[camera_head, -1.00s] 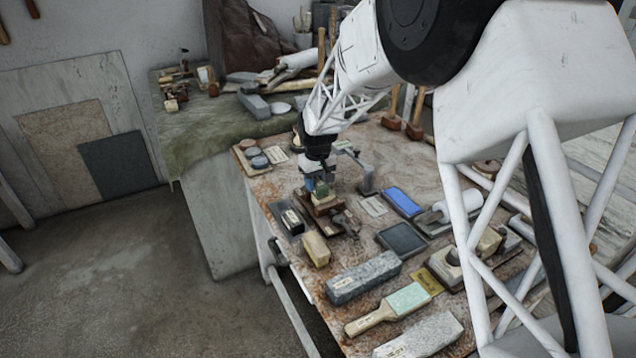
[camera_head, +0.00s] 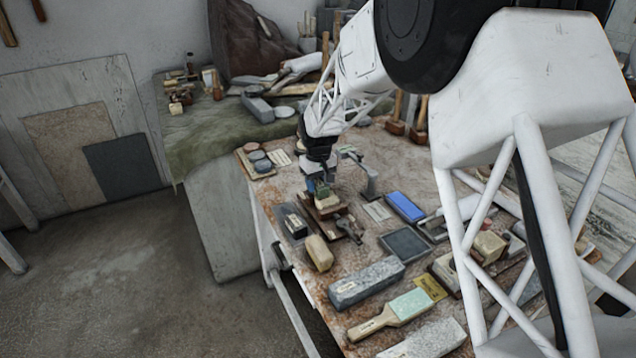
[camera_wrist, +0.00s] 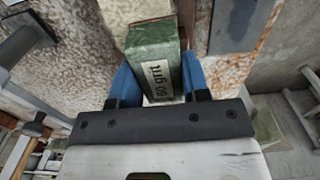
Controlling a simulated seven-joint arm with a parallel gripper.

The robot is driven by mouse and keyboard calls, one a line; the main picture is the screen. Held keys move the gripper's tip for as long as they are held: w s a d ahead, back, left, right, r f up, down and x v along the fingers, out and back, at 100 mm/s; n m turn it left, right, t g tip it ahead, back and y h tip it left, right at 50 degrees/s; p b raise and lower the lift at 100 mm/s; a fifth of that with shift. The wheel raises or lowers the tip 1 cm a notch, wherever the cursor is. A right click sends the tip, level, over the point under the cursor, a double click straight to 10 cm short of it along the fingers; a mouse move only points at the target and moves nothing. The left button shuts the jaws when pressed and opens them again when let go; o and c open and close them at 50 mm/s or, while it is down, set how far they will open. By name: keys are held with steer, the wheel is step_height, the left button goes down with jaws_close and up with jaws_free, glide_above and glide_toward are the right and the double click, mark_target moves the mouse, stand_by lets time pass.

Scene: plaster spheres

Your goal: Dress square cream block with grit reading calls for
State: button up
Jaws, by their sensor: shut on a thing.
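My gripper (camera_head: 317,186) is shut on a small green block (camera_wrist: 157,62), held between its two blue fingers. The green block has a pale label with the word "grit" and a number I cannot read surely. In the head view, the green block (camera_head: 321,190) is low over a small cream block (camera_head: 328,203) on a brown wooden holder at the table's left part. In the wrist view, a pale speckled surface (camera_wrist: 148,10) shows just past the green block. Whether the two touch I cannot tell. Another cream, squarish block (camera_head: 489,244) stands at the right, partly behind my arm.
Near the holder are a dark box (camera_head: 291,221), a yellowish block (camera_head: 319,253), a metal stand (camera_head: 369,180), a blue slab (camera_head: 405,207) and a dark tray (camera_head: 405,245). A grey stone (camera_head: 366,283) and a green-faced paddle (camera_head: 408,304) lie nearer. The table is crowded.

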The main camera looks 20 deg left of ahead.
mark_target(325, 200)
steer(key=shift+s+d, duration=0.1)
steer(key=shift+s+d+r, duration=0.1)
steer(key=shift+s+d, duration=0.55)
steer(key=shift+s+d, duration=0.1)
steer(key=shift+d, duration=0.05)
steer(key=shift+s+d, duration=0.65)
stand_by(0.4)
steer(key=shift+w+a, duration=0.75)
steer(key=shift+a, duration=0.1)
